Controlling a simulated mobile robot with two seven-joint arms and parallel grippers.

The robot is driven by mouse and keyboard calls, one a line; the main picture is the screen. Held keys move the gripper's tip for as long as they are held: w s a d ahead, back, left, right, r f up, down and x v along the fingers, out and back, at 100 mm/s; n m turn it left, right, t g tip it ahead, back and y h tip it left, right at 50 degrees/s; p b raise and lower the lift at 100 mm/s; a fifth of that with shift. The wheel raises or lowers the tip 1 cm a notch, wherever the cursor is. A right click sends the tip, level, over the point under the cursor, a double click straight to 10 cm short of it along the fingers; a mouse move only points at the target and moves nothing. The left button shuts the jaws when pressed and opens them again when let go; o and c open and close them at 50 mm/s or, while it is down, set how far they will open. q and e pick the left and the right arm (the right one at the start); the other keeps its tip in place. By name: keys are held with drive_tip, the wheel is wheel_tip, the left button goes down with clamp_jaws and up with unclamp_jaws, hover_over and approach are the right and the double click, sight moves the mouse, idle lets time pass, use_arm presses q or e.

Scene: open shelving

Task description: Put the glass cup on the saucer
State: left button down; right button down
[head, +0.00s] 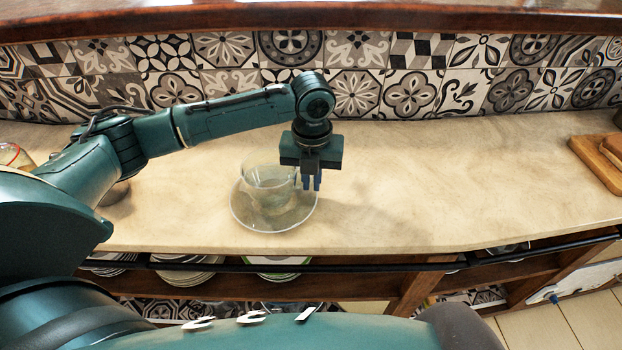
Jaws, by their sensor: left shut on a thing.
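A clear glass cup (268,188) is upright over a clear glass saucer (252,222) on the pale countertop. I cannot tell whether the cup's base touches the saucer or hangs just above it. My left gripper (312,183) points down at the cup's right side and is shut on the cup, apparently at its handle, which the fingers mostly hide. My right gripper is not in view.
The countertop (430,190) is clear to the right of the saucer. Wooden boards (600,160) lie at the far right. A patterned tile wall (410,90) stands behind. A dark rail (370,267) runs along the front, with stacked plates (185,277) on the shelf below.

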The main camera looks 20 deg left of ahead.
use_arm(q)
drive_tip(key=shift+f, duration=0.25)
drive_tip(key=shift+f, duration=0.1)
drive_tip(key=c, duration=1.5)
unclamp_jaws()
wheel_tip(320, 180, up, 12)
drive_tip(key=shift+r, duration=0.15)
